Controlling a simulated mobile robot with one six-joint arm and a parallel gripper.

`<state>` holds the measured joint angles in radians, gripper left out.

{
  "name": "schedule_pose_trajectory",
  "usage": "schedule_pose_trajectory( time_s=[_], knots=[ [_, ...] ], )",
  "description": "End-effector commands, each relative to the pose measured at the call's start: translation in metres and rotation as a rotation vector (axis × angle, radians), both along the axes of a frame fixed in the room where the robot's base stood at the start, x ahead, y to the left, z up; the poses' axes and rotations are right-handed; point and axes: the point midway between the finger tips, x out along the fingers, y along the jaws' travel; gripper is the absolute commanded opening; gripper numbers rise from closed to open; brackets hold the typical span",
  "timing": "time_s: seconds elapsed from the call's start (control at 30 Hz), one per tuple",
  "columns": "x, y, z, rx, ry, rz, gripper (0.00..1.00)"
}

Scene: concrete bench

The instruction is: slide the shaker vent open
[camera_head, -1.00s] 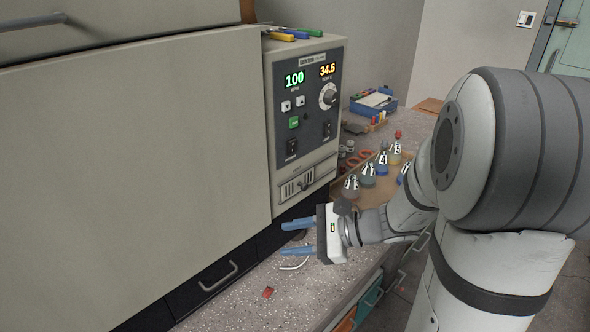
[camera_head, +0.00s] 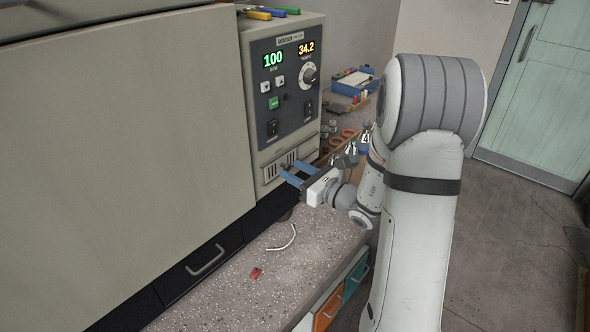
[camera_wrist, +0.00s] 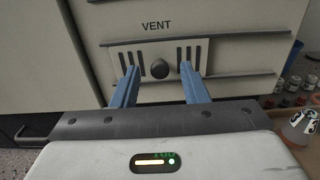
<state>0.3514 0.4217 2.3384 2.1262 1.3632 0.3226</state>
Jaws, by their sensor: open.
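The shaker (camera_head: 285,90) is a grey cabinet with a dark control panel reading 100 and 34.2. Its vent (camera_head: 272,172) is a slotted plate low on the front face. In the wrist view the vent plate (camera_wrist: 207,60) shows under the word VENT, with dark slots on both sides of a round dark knob (camera_wrist: 160,69). My gripper (camera_head: 289,172) is open, with two blue fingers pointing at the vent. In the wrist view my gripper (camera_wrist: 160,80) has one finger on each side of the knob. Whether the fingertips touch the plate I cannot tell.
The bench top (camera_head: 310,250) is speckled and mostly clear in front. A red scrap (camera_head: 256,273) and a white curved strip (camera_head: 283,240) lie on it. Flasks (camera_wrist: 300,125) stand to the right of the shaker. A blue tray (camera_head: 353,84) is further back.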

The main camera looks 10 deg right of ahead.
Motion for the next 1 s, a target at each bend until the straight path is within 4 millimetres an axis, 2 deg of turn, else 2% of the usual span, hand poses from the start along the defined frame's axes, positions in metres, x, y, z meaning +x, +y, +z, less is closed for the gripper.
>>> schedule_pose_trajectory(
  time_s=[0.37,0.83,1.0],
  knots=[
    [0.0055,0.004,-0.0002,-0.001,0.0,0.0,0.39],
    [0.0052,0.0033,-0.0002,-0.001,0.0,-0.001,0.01],
    [0.0052,0.0032,-0.0002,-0.001,0.0,-0.001,0.0]
  ],
)
